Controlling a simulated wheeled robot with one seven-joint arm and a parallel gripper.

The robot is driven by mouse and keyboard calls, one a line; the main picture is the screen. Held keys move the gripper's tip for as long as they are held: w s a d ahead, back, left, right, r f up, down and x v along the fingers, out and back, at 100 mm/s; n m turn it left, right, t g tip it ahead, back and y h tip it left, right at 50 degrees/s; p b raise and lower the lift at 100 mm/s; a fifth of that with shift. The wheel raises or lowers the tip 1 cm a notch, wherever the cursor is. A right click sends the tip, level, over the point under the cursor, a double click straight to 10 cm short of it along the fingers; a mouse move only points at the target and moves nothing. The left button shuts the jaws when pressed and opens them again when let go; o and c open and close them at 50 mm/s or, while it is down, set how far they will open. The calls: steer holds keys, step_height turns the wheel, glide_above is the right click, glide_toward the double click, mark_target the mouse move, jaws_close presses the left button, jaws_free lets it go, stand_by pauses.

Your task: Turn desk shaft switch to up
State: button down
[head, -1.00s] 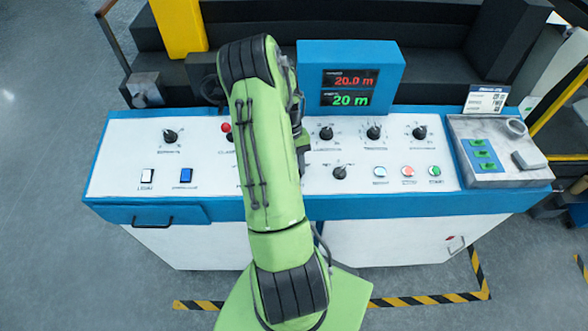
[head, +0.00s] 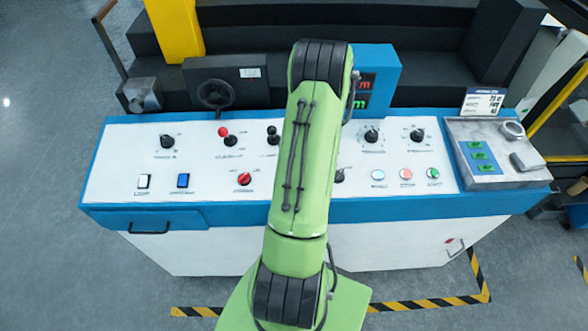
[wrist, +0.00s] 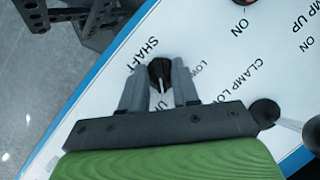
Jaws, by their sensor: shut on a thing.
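The shaft switch (wrist: 157,72) is a small black knob on the white panel, under the SHAFT label in the wrist view. The words LOW and UP are printed beside it, partly covered. My gripper (wrist: 159,88) is shut on this knob, with one grey finger on each side. A pale pointer line shows on the knob between the fingers; I cannot tell its exact setting. In the head view my green arm hides the gripper and the shaft switch.
The clamp lock lever (wrist: 264,111) stands close to the gripper's right side. A red knob (head: 244,179) and a red-topped lever (head: 226,135) are left of my arm. A black knob (head: 340,176) is just right of it. A blue display box (head: 380,60) stands behind.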

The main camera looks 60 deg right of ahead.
steer(key=shift+m+t, duration=0.3)
steer(key=shift+m, duration=0.3)
steer(key=shift+s+a+f, duration=0.1)
steer(key=c, duration=1.2)
jaws_free()
steer(key=p+v, duration=0.2)
steer(key=v, duration=1.3)
steer(key=shift+s+r+p, duration=0.2)
steer(key=shift+r+p, duration=0.15)
steer(key=shift+p, duration=0.05)
